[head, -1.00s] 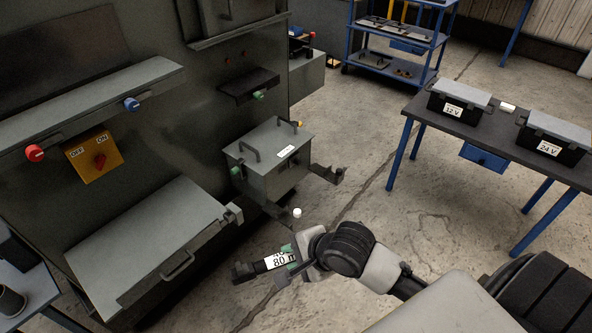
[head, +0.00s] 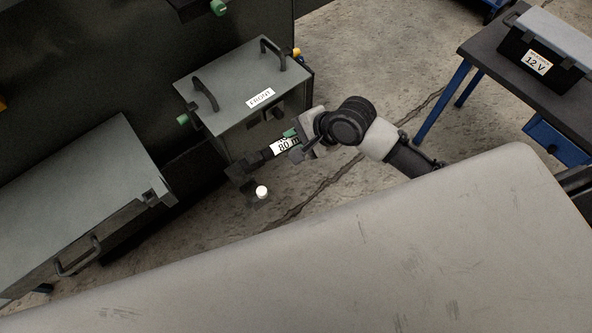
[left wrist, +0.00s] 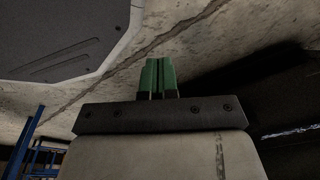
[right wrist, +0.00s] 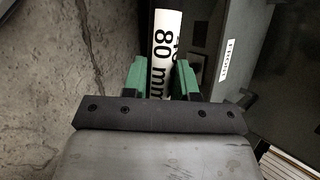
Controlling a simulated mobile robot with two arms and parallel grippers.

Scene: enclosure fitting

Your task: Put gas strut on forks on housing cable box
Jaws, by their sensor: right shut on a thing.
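The right wrist view shows the strut (right wrist: 165,48) between the green fingers (right wrist: 160,80). The housing cable box (head: 225,88) is grey, with two handles on top and a "FRONT" label. A dark fork (head: 248,185) sticks out low at its front, near a white round cap (head: 262,192). The strut is in front of the box; contact with the forks is unclear. My left gripper (left wrist: 159,78) is shut and empty.
A grey lidded cabinet (head: 75,195) stands left of the box. A dark table (head: 480,62) with a "12 V" case (head: 545,52) stands at the right. Open concrete floor (head: 370,60) lies between. My pale body part covers the bottom of the head view.

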